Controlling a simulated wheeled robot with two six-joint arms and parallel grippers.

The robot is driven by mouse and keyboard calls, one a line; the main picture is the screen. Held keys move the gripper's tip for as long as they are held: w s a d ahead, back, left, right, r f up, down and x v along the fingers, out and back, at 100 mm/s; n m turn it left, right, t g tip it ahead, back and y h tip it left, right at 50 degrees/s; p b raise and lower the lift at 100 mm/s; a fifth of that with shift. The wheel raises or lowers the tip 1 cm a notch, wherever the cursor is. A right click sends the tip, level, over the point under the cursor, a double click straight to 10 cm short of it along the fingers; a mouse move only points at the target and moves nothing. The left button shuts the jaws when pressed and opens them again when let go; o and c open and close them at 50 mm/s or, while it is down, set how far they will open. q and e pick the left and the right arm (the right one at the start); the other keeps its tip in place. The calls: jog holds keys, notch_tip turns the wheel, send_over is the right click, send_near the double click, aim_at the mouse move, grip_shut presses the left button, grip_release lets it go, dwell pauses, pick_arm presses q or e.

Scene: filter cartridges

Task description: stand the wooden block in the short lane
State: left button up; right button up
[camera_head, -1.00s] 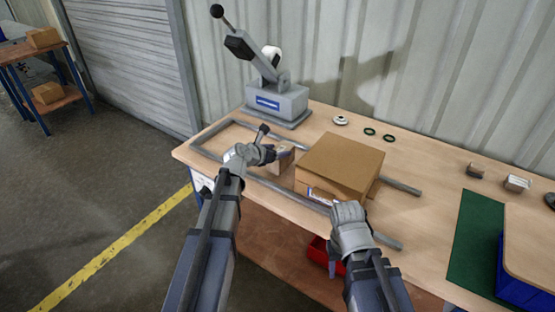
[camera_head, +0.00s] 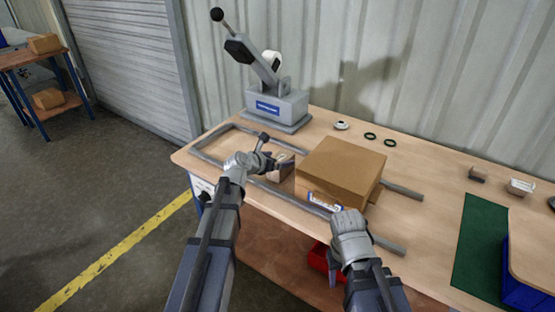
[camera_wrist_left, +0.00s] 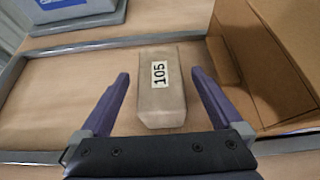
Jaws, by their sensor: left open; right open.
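The wooden block (camera_wrist_left: 161,97) is pale, with a white label reading 105. In the left wrist view it sits between the two spread fingers of my left gripper (camera_wrist_left: 160,78), with a gap on each side. In the head view the block (camera_head: 281,172) is partly hidden behind my left gripper (camera_head: 272,158), left of the cardboard box. My right gripper (camera_head: 349,222) is in front of the box, its fingers mostly hidden. A grey rail (camera_head: 222,133) bends around the block's area. I cannot tell which space is the short lane.
The cardboard box (camera_head: 342,165) stands close to the block's right and crosses the rails. A lever press (camera_head: 277,106) stands behind. Black-green rings (camera_head: 370,136) and small blocks (camera_head: 478,174) lie to the right. A green mat (camera_head: 482,240) is at the right.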

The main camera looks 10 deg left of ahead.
pick_arm(q)
jog(key=shift+r, duration=0.2)
jog(key=p+v, duration=0.6)
jog(key=v, duration=0.6)
jog(key=shift+s+f, duration=0.1)
jog(key=shift+f, duration=0.1)
